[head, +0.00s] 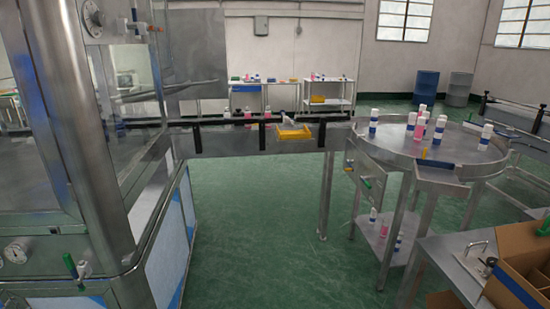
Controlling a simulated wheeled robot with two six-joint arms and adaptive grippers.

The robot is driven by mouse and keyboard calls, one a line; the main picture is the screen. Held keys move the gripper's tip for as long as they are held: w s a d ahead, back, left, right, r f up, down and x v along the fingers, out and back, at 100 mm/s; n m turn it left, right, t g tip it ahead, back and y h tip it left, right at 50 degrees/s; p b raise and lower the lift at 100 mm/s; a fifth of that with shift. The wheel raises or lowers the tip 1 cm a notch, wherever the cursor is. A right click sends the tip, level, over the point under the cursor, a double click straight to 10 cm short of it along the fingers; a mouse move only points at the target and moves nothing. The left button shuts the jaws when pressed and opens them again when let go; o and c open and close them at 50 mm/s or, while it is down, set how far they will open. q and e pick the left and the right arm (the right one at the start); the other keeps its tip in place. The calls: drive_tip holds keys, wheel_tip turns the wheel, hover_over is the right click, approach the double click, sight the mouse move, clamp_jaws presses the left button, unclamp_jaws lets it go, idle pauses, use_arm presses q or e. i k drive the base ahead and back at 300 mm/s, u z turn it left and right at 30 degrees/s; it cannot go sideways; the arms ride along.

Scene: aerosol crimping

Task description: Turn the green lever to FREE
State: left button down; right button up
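Several green handles show, and no FREE label is readable at this size. A green lever (70,265) sits on the lower front of the steel machine at the left, next to a white fitting, standing nearly upright. A second small green lever (367,183) is on the panel under the round steel table. A green piece (544,227) shows at the right edge above a cardboard box. Neither of my grippers is in view.
The steel machine (60,130) fills the left side, with a pressure gauge (15,252). A conveyor (230,144) with a yellow tray (293,134) runs to the round table (395,148), which holds several bottles. A cardboard box (520,255) stands at lower right. Green floor (250,230) is clear in the middle.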

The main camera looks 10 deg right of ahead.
sight(364, 178)
drive_tip(key=i, duration=3.15)
drive_tip(key=z, duration=2.65)
